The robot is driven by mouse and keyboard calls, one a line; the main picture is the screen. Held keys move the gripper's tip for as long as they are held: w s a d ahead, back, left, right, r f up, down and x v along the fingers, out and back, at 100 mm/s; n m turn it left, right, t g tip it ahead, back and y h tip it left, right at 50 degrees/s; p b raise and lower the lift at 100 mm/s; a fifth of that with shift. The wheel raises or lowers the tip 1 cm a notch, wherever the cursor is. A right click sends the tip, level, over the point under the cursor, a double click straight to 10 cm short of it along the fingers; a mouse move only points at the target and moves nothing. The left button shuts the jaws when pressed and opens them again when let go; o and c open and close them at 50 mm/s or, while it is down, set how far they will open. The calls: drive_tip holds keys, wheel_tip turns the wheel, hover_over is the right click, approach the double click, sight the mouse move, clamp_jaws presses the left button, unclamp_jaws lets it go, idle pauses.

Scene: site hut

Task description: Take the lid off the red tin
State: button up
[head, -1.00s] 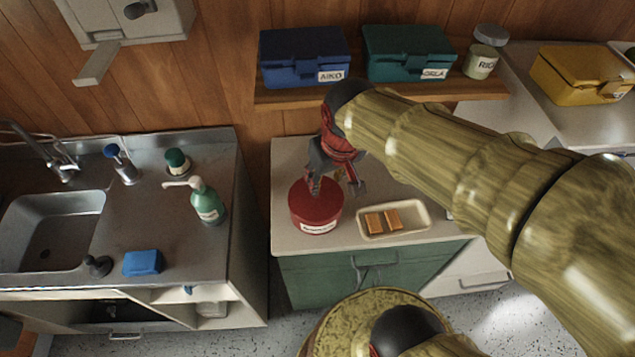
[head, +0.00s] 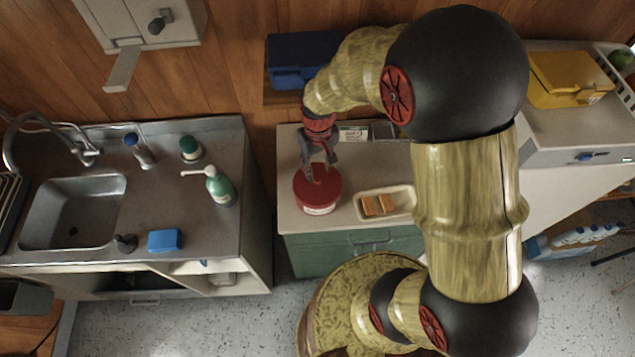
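The red tin (head: 318,203) stands upright on the pale counter, with a white label on its front. Its red lid (head: 331,182) is on it and looks level. My gripper (head: 318,170) is over the lid from behind, fingers pointing down at the middle of its top. The fingers hide part of the lid, so I cannot tell whether they touch it or close on anything there.
A cream tray (head: 402,207) with brown bars lies just right of the tin. A pale labelled container (head: 353,133) stands behind, partly hidden by my arm. The sink unit, with a green pump bottle (head: 221,188) and blue sponge (head: 164,240), is left across a gap.

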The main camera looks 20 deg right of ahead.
sight(317, 179)
drive_tip(key=f, duration=0.4)
drive_tip(key=shift+s+a+f, duration=0.15)
drive_tip(key=shift+a+f, duration=0.05)
drive_tip(key=shift+c, duration=0.5)
drive_tip(key=c, duration=0.8)
clamp_jaws()
